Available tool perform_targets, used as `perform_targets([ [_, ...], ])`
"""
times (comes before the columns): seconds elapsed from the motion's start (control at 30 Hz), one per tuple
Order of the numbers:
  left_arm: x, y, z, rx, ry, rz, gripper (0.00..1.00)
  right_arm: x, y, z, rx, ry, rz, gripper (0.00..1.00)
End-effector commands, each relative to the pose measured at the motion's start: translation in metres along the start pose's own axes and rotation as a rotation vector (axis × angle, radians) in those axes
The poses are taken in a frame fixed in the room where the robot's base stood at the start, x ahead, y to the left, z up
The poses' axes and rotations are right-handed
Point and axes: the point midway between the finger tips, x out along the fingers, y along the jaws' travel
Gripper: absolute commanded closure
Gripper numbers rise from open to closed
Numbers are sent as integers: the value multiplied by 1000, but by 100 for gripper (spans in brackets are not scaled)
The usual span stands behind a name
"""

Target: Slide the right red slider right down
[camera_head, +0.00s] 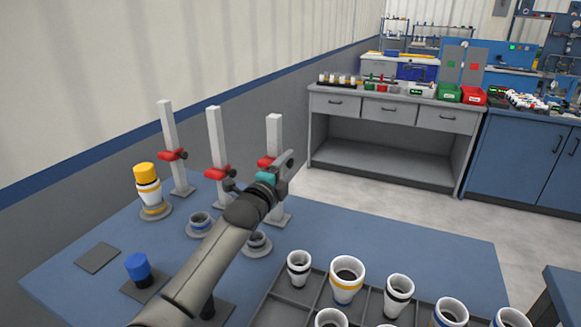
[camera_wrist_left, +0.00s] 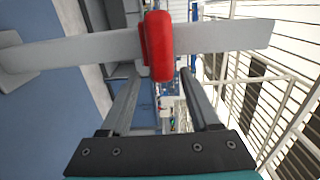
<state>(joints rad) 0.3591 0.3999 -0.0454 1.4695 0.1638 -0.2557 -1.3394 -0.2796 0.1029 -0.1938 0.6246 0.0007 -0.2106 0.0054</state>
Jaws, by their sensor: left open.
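The right red slider (camera_head: 266,162) sits partway up the right grey post (camera_head: 274,135). In the left wrist view the red slider (camera_wrist_left: 157,45) is around the grey post (camera_wrist_left: 225,36), which runs across the picture. My left gripper (camera_head: 286,160) is at the right post, at about the slider's height, and partly hides it. In the left wrist view my left gripper (camera_wrist_left: 160,75) is open, with the slider's near end in line with the gap between its fingers. Whether a finger touches it I cannot tell. My right gripper is not in view.
The middle post (camera_head: 215,138) and left post (camera_head: 169,130) also carry red sliders. A white and yellow pipe stack (camera_head: 148,188) stands at left. A grey compartment tray (camera_head: 285,300) with several white pipes is in front. The blue table (camera_head: 400,240) is clear at right.

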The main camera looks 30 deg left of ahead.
Motion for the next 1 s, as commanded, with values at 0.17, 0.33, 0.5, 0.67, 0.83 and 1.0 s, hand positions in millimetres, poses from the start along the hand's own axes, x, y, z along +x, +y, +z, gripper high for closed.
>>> perform_targets([
  [0.17, 17, 0, 0, -1, 0, -2, 37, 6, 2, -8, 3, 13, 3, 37],
  [0.33, 23, 0, 0, -1, 1, -1, 37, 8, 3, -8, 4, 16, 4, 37],
  [0.5, 24, 0, 0, 0, 1, 0, 37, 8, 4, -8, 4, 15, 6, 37],
  [0.67, 24, 0, 0, 0, 1, 0, 40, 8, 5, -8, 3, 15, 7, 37],
  [0.83, 24, 0, 0, 0, 1, 0, 59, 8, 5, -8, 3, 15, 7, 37],
  [1.0, 24, 0, 0, 0, 0, 0, 78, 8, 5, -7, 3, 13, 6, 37],
])
